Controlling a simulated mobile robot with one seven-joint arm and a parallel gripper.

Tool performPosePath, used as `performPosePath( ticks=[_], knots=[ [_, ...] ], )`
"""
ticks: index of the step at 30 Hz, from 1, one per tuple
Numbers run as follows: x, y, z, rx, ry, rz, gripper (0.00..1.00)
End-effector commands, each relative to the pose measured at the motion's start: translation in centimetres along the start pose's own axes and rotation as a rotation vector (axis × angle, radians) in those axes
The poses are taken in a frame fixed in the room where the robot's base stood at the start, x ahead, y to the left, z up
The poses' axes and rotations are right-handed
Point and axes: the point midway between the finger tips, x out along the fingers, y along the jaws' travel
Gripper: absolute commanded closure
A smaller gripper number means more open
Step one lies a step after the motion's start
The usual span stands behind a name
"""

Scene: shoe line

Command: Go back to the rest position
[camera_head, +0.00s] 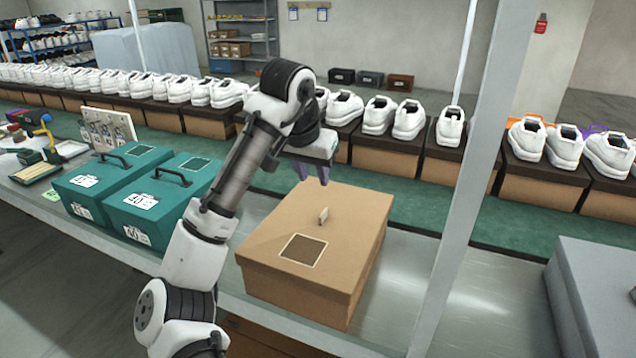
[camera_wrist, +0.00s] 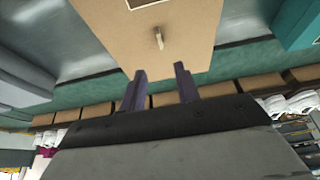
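My gripper (camera_head: 312,172) is above the far left part of a closed brown cardboard box (camera_head: 322,265), beside its far edge. The box stands on the metal bench and has a small upright tab (camera_head: 323,215) on its lid and a dark square mark. In the wrist view, my gripper (camera_wrist: 160,72) has its two purple-grey fingers apart with nothing between them. The box (camera_wrist: 185,30) and its tab (camera_wrist: 158,38) lie ahead of the fingertips, apart from them.
Two teal boxes (camera_head: 160,212) with black handles stand left of the brown box. Behind runs a green conveyor (camera_head: 420,205) with white shoes on brown boxes. A metal post (camera_head: 470,190) rises at the right. A grey box (camera_head: 595,295) stands at the far right.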

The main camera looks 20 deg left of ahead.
Motion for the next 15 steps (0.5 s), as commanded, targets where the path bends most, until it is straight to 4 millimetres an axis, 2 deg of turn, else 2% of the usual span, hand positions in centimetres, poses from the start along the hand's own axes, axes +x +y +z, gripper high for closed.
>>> performPosePath(
  ticks=[5, 8, 11, 14, 15],
  knots=[
    [-0.4, 0.0, -0.1, -0.001, 0.004, 0.001, 0.68],
    [-0.7, 0.7, -1.1, 0.007, 0.075, 0.015, 0.68],
    [-1.9, 1.9, -3.8, 0.016, 0.275, 0.048, 0.68],
    [-5.4, 2.8, -7.2, 0.012, 0.591, 0.081, 0.68],
    [-7.4, 2.8, -8.3, 0.001, 0.733, 0.087, 0.68]
  ],
)
